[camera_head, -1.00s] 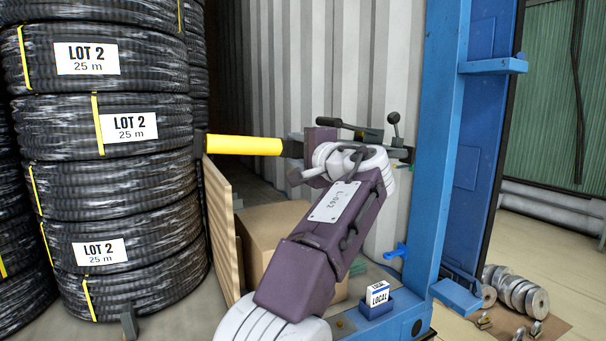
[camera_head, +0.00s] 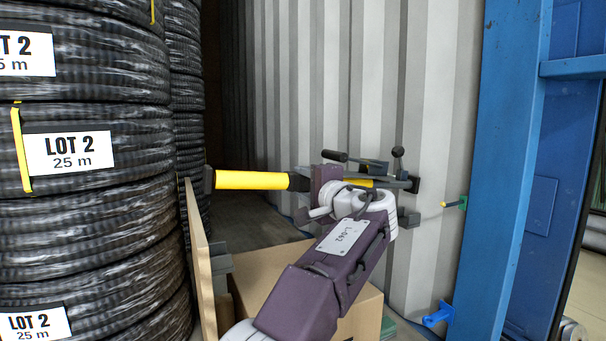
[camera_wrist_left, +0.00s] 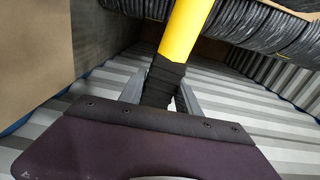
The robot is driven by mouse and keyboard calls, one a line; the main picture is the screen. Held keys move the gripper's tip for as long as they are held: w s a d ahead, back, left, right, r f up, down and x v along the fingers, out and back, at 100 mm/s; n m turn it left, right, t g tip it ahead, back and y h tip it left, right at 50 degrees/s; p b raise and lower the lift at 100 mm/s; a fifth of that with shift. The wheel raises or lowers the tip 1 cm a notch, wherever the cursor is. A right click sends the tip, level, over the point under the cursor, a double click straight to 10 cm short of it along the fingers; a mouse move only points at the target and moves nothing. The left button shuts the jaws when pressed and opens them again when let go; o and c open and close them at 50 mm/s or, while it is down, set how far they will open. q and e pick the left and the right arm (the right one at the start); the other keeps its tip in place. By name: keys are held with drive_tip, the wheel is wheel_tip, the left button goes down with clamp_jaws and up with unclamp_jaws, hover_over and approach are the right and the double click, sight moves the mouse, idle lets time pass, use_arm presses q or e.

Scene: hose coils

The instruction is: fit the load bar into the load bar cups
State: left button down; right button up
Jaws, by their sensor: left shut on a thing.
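The load bar (camera_head: 250,180) is a yellow tube with black wrapped parts and dark end pads. It lies roughly level across the middle of the head view, its left end pad close to the hose stack. My left gripper (camera_head: 322,184) is shut on the bar; my own wrist hides much of the grip. In the left wrist view the fingers (camera_wrist_left: 160,95) are on either side of the black wrapped part, and the yellow tube runs away upward. The bar's right end pad (camera_head: 413,185) appears in front of the ribbed wall. I cannot clearly make out the load bar cups.
Black hose coils (camera_head: 100,215) labelled LOT 2 stand at the left. A wooden panel (camera_head: 199,262) and a cardboard box (camera_head: 262,272) are below the bar. The ribbed wall (camera_head: 430,110) carries a blue bracket (camera_head: 438,314). A blue post (camera_head: 503,150) stands at right.

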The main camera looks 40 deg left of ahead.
use_arm(q)
drive_tip(key=shift+w+a+f, duration=0.15)
drive_tip(key=shift+f, duration=0.5)
drive_tip(key=shift+w+a+f, duration=0.1)
drive_tip(key=shift+a+f, duration=0.05)
drive_tip(key=shift+f, duration=0.5)
use_arm(e)
drive_tip(key=shift+w+a+f, duration=0.1)
drive_tip(key=shift+w+a, duration=0.2)
use_arm(q)
drive_tip(key=shift+s+d+r, duration=0.1)
drive_tip(key=shift+d, duration=0.05)
use_arm(e)
drive_tip(key=shift+d, duration=0.1)
drive_tip(key=shift+f, duration=0.1)
